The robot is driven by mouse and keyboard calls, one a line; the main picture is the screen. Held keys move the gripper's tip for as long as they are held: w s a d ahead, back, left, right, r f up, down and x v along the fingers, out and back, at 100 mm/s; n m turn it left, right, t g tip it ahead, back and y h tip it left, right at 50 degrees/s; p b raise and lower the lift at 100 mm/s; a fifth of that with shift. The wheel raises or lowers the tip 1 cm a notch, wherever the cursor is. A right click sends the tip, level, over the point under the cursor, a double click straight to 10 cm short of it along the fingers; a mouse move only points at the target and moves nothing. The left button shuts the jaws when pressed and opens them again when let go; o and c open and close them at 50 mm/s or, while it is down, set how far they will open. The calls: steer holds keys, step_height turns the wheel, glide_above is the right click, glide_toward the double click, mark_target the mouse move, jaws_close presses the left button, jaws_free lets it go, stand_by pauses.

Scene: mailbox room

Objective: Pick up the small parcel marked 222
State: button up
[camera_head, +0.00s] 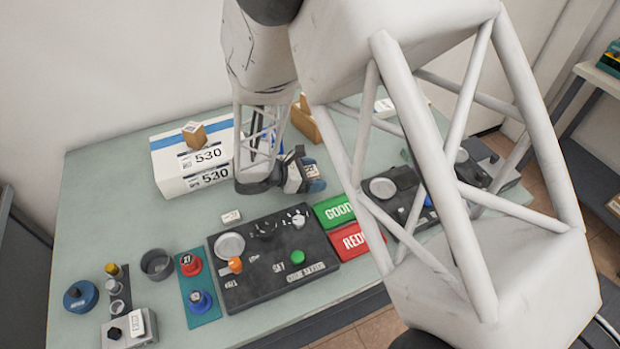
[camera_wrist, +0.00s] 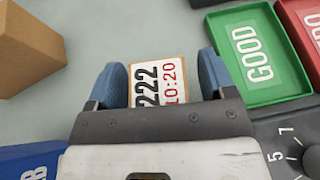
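The small parcel marked 222 (camera_wrist: 158,82) shows in the wrist view, with a white label reading 222 in black and 10:20 in red. My gripper (camera_wrist: 160,84) is open, with one blue finger on each side of the parcel. A narrow gap shows beside the right finger; at the left finger I cannot tell whether it touches. In the head view my gripper (camera_head: 308,174) is low over the table, and a bit of the parcel's label (camera_head: 310,171) shows by the fingers. The parcel's lower part is hidden.
A white box marked 530 (camera_head: 174,164) stands left of my gripper with a small brown parcel (camera_head: 194,134) on top. A green GOOD tray (camera_head: 332,211), a red tray (camera_head: 352,240) and a dark control panel (camera_head: 262,279) lie in front. A brown box (camera_wrist: 25,50) is close by.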

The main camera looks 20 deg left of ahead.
mark_target(313, 170)
steer(key=c, duration=1)
steer(key=shift+o, duration=0.2)
steer(key=shift+r, duration=0.1)
steer(key=shift+r, duration=4.95)
